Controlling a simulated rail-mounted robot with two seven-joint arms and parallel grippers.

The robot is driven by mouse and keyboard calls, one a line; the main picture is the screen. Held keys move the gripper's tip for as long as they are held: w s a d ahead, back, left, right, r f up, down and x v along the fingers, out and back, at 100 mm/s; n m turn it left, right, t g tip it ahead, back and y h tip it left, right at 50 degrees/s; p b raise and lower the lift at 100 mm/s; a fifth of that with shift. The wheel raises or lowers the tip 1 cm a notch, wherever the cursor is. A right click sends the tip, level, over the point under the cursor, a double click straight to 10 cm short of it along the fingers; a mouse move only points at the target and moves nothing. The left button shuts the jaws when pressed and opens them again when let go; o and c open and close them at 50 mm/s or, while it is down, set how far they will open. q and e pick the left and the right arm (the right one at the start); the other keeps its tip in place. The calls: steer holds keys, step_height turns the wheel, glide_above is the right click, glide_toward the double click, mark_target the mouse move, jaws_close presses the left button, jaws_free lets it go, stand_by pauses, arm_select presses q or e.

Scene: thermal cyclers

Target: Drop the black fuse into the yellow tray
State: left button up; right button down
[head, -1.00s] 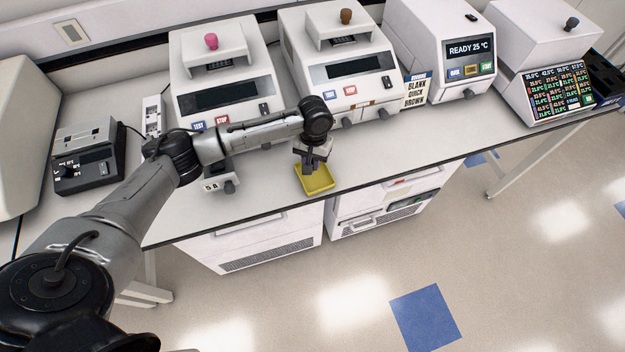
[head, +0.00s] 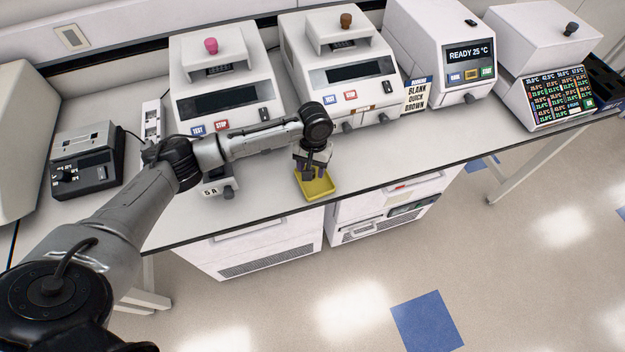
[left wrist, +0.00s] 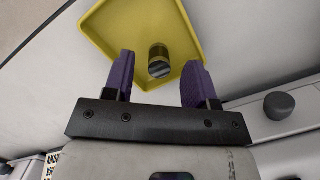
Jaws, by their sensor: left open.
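The yellow tray (head: 322,190) lies on the bench near its front edge, and it also shows in the left wrist view (left wrist: 112,22). My left gripper (head: 312,174) points down over the tray. In the left wrist view its two purple fingers (left wrist: 157,72) are spread apart. A small dark cylinder with a silvery band, the black fuse (left wrist: 159,61), shows between the fingertips against the tray floor, with gaps on both sides. I cannot tell whether it touches the floor. The fuse is not distinguishable in the head view.
Two white cyclers with a pink knob (head: 211,46) and a brown knob (head: 346,20) stand behind the tray. A small block labelled 5A (head: 213,189) stands left of it. A READY 25 °C machine (head: 440,55) stands further right. The bench's front edge is close to the tray.

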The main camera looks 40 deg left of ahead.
arm_select(q)
step_height(320, 180, up, 14)
steer(key=w+p, duration=0.1)
steer(key=w, duration=0.1)
steer(key=shift+a+f, duration=0.15)
steer(key=shift+a, duration=0.25)
stand_by(0.5)
